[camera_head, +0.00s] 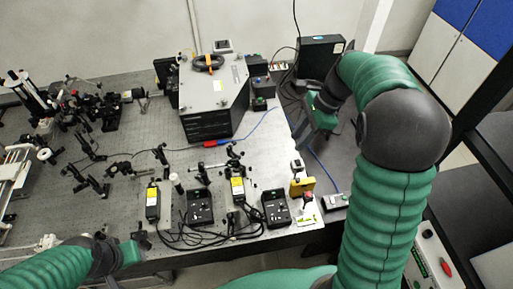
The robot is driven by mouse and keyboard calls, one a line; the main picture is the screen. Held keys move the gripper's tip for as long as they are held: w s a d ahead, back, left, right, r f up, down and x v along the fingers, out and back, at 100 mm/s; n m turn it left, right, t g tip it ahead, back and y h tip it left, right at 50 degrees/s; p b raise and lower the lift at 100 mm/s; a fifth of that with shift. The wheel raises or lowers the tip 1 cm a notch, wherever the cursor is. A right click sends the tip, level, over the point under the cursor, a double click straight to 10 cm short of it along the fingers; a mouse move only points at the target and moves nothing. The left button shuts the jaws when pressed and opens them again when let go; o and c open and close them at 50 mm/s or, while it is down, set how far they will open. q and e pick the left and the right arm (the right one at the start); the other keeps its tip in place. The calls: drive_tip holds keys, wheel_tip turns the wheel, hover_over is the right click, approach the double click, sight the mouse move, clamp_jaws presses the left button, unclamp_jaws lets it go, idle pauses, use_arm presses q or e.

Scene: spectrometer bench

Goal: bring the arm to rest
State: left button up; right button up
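My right arm (384,215) is green with dark grey joints. It rises from the bottom right, bends at a large dark elbow and folds back to the left. My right gripper (301,132) is at its end, pointing down over the right edge of the bench, next to the blue cable. Its fingers are small and dark, and their gap is unclear. My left arm (50,269) comes in low from the left. My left gripper (143,241) is near the front edge of the bench, close to a small black-and-yellow module. I cannot make out its fingers. Nothing is seen held in either gripper.
The grey optical bench (255,150) carries a large grey-and-black box (213,95), several optics mounts and two black controllers (200,207). A yellow block (302,187) and a red-topped button (308,197) stand near the right edge. A black box (320,55) stands behind my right arm.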

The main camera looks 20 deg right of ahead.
drive_tip(key=s+a+f+n+h+b, duration=0.1)
drive_tip(key=s+a+f+n+b, duration=0.2)
drive_tip(key=f+n+b, duration=0.3)
drive_tip(key=s+a+f+n+t+h+b, duration=0.1)
drive_tip(key=s+a+f+n+b, duration=0.3)
drive_tip(key=f, duration=0.8)
drive_tip(key=s+a+f+n+h+b, duration=0.2)
drive_tip(key=a+f+n+b, duration=0.4)
drive_tip(key=f+n, duration=0.3)
drive_tip(key=shift+s+a+f+n+b, duration=0.3)
drive_tip(key=shift+s+a+n+b, duration=0.05)
drive_tip(key=shift+s+n+b, duration=0.5)
drive_tip(key=shift+w+d+f, duration=0.1)
drive_tip(key=shift+w+d, duration=0.05)
drive_tip(key=shift+d, duration=0.1)
drive_tip(key=shift+a, duration=0.15)
